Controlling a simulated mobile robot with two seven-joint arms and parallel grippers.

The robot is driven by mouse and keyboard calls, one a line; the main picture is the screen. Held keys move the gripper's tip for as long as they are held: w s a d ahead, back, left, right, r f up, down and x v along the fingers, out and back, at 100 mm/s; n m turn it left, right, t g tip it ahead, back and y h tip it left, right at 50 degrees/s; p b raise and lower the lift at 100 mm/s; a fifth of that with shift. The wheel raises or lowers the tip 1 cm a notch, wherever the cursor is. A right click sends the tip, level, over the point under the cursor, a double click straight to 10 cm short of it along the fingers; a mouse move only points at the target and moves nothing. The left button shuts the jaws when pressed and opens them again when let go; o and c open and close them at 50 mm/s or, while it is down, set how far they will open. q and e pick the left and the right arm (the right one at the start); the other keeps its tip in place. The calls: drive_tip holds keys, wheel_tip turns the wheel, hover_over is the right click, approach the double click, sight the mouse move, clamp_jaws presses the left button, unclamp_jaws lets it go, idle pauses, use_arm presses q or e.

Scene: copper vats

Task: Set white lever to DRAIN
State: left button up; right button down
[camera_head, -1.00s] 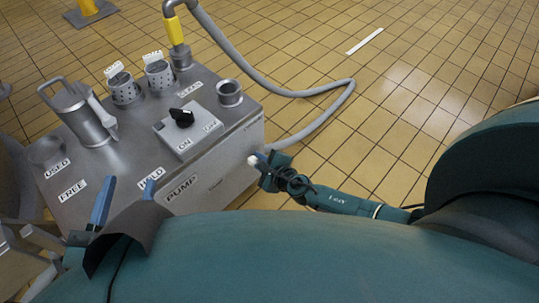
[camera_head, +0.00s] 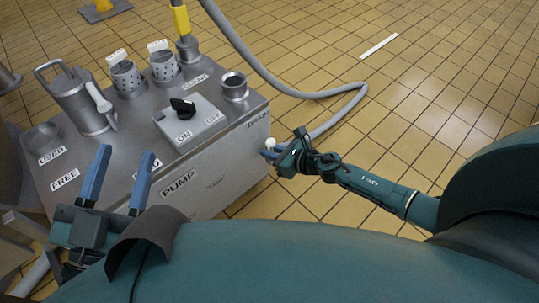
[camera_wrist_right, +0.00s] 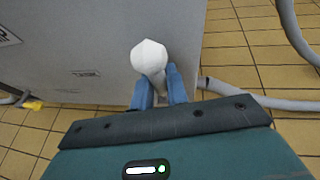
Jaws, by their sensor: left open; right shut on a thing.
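The white lever (camera_wrist_right: 149,60) sticks out from the side of the grey metal pump cabinet (camera_head: 225,165). In the head view its white knob (camera_head: 271,143) shows at the cabinet's right edge. My right gripper (camera_wrist_right: 158,88) is shut on the lever, its blue fingers on both sides just below the knob. It also shows in the head view (camera_head: 272,152). A small label (camera_wrist_right: 86,74) in the wrist view is too blurred to read. My left gripper (camera_head: 122,172) is open and empty at the cabinet's front left.
On the cabinet top stand a metal jug (camera_head: 82,100), two perforated cups (camera_head: 127,79), a black ON/OFF knob (camera_head: 183,107) and an open metal pipe socket (camera_head: 234,87). A grey hose (camera_head: 300,94) loops over the tiled floor at the right.

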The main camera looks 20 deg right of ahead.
use_arm(q)
drive_tip(key=shift+w+a+r, duration=0.1)
drive_tip(key=shift+r, duration=0.1)
use_arm(e)
drive_tip(key=shift+d, duration=0.1)
use_arm(q)
drive_tip(key=shift+r+m, duration=0.15)
drive_tip(key=shift+m, duration=0.15)
use_arm(e)
drive_tip(key=c, duration=1.4)
unclamp_jaws()
use_arm(q)
drive_tip(key=shift+s+f+n+g+y+p, duration=0.2)
drive_tip(key=shift+f+n+y+p, duration=0.2)
drive_tip(key=shift+f+p, duration=0.15)
drive_tip(key=shift+s+f+n+g+y+p, duration=0.1)
drive_tip(key=shift+s+f+n+y+p, duration=0.05)
drive_tip(key=shift+f+n+y+p, duration=0.4)
use_arm(e)
drive_tip(key=v, duration=1.3)
drive_tip(key=shift+d+f, duration=0.1)
drive_tip(key=shift+d, duration=0.05)
use_arm(q)
drive_tip(key=shift+f+h, duration=0.1)
drive_tip(key=shift+h, duration=0.25)
